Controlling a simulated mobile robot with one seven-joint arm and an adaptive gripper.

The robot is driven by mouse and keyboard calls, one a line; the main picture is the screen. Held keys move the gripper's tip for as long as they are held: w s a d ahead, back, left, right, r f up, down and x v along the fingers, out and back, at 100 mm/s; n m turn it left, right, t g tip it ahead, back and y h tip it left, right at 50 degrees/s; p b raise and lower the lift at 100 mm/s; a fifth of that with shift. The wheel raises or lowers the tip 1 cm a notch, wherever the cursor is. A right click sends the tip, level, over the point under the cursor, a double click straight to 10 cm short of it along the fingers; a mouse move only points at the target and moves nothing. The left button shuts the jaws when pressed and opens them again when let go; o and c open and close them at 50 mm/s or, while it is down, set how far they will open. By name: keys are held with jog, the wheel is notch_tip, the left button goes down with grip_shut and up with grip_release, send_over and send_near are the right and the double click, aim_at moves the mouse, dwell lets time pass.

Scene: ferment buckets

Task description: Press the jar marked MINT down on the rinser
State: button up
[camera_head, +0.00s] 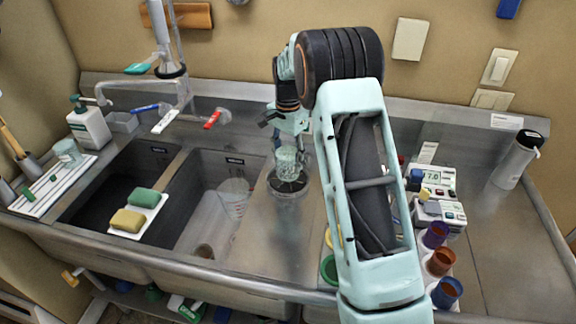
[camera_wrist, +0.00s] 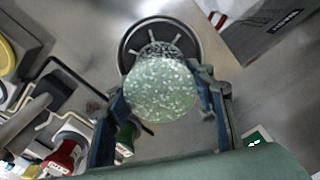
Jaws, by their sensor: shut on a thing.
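A speckled pale-green glass jar (camera_head: 289,162) is between the fingers of my gripper (camera_head: 290,140). In the wrist view the jar (camera_wrist: 162,92) shows its broad round end toward the camera, with its narrower end toward the rinser. My gripper (camera_wrist: 163,97) is shut on it from both sides. The round dark rinser (camera_head: 287,187) is set in the steel counter directly below the jar. Its spoked disc (camera_wrist: 132,40) shows past the jar in the wrist view. Whether the jar touches the rinser I cannot tell. No MINT marking is readable.
Left of the rinser are two sink basins (camera_head: 205,205), one holding a clear beaker (camera_head: 234,195). A faucet (camera_head: 160,85) stands behind. To the right are a meter (camera_head: 436,180), coloured cups (camera_head: 440,262) and a white bottle (camera_head: 517,160). My arm hides part of the right counter.

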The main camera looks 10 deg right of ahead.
jog(key=shift+r+p, duration=1.35)
jog(key=shift+r, duration=1.05)
jog(key=shift+s, duration=0.1)
